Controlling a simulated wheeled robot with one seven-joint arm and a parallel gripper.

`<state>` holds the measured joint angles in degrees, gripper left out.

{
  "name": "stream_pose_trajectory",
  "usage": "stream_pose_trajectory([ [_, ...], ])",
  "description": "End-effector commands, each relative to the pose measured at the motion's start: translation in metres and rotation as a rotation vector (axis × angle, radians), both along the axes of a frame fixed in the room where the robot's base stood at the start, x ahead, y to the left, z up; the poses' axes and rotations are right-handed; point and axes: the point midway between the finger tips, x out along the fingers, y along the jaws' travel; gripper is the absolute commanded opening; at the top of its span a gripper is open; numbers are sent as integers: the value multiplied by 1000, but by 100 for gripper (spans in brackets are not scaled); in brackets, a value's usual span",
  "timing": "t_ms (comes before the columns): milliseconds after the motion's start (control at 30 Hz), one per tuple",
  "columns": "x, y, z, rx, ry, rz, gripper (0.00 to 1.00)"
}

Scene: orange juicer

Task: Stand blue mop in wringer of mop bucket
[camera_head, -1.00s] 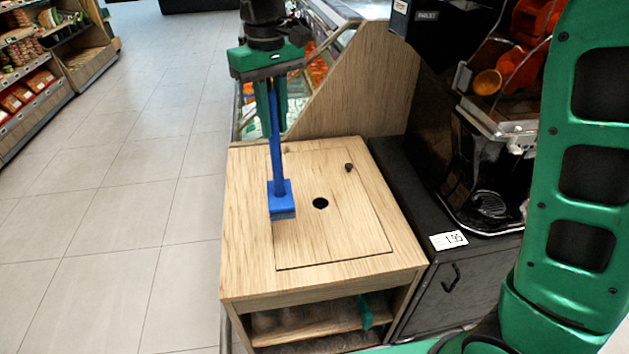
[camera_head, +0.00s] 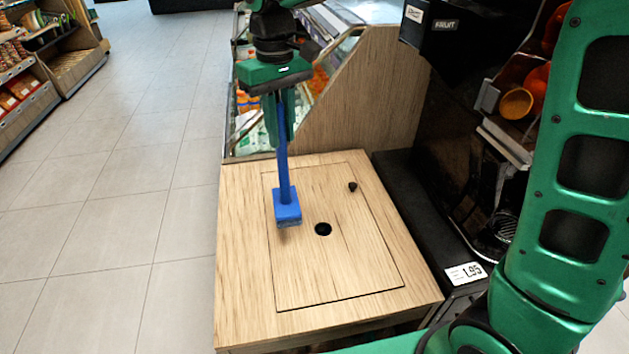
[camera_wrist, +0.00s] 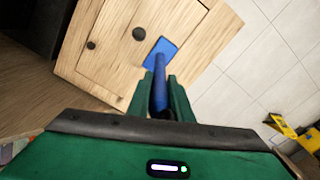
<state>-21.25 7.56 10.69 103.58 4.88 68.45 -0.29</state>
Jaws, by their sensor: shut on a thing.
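My gripper (camera_head: 279,128) is shut on the handle of the blue mop (camera_head: 288,208). The mop hangs head down, nearly upright, in front of the wooden cabinet top in the head view. I cannot tell whether its head touches the wood. In the wrist view the handle runs away between my gripper's green fingers (camera_wrist: 163,92) to the square blue head (camera_wrist: 161,52). A yellow object (camera_wrist: 309,138), perhaps the mop bucket, stands on the floor at the right edge of the wrist view, partly cut off. Its wringer cannot be made out clearly.
The wooden cabinet (camera_head: 345,270) has a hole and a small knob on top. The dark juicer machine (camera_head: 480,150) stands to its right. A glass-sided display (camera_head: 300,80) is behind. Open tiled floor (camera_head: 110,230) lies to the left, with shelves (camera_head: 40,70) beyond.

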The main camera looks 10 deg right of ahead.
Motion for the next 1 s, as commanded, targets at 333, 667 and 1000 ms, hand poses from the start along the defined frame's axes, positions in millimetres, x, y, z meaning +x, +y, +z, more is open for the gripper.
stream_pose_trajectory([
  [333,-37,-56,-37,0,0,-10,0],
  [667,-47,-70,-57,1,0,-9,0],
  [1000,-47,-69,-88,1,-2,-8,0],
])
